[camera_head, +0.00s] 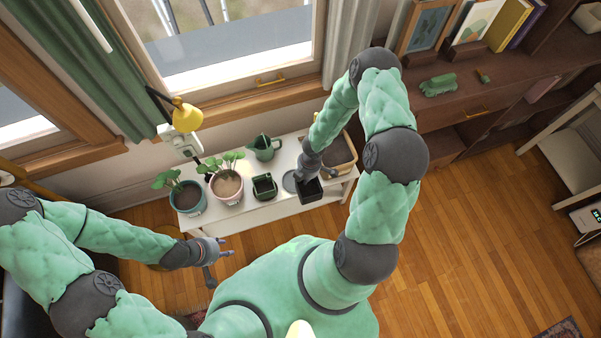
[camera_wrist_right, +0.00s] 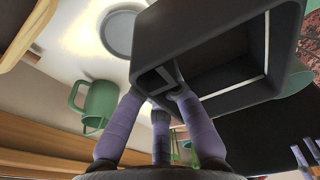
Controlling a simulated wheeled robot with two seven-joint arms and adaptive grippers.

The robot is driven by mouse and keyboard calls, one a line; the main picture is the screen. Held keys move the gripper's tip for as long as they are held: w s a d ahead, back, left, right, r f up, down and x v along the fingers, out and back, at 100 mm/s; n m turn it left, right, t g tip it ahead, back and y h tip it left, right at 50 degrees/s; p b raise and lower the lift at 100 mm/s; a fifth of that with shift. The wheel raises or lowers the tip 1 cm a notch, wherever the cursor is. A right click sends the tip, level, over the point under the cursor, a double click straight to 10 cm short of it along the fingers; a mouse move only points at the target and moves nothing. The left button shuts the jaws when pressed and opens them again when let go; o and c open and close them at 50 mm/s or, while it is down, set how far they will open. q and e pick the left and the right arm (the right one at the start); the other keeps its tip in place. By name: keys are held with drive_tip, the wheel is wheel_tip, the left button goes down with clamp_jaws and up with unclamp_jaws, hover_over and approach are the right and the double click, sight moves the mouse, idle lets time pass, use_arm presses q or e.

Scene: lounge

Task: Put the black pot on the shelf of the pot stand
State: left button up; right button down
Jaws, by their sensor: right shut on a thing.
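The black pot (camera_head: 311,192) is square and hangs from my right gripper (camera_head: 309,168) at the front right of the white pot stand (camera_head: 250,216). In the right wrist view the pot (camera_wrist_right: 282,22) is large and tilted, its hollow inside showing. The fingers of the right gripper (camera_wrist_right: 160,100) are shut on its wall. I cannot tell whether the pot touches the stand. The stand's lower shelf is mostly hidden under the top. My left gripper (camera_head: 222,268) is empty, fingers apart, in front of the stand and well away from the pot.
On the stand are a teal pot (camera_head: 188,208) and a pale pot (camera_head: 227,199) with plants, a dark green pot (camera_head: 265,193), a green watering can (camera_head: 264,150), a grey saucer (camera_head: 289,183) and a beige tray (camera_head: 347,171).

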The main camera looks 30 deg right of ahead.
drive_tip(key=shift+s+r, duration=0.25)
drive_tip(key=shift+s, duration=0.3)
drive_tip(key=shift+s+r, duration=0.25)
drive_tip(key=shift+s, duration=0.3)
drive_tip(key=shift+a, duration=0.1)
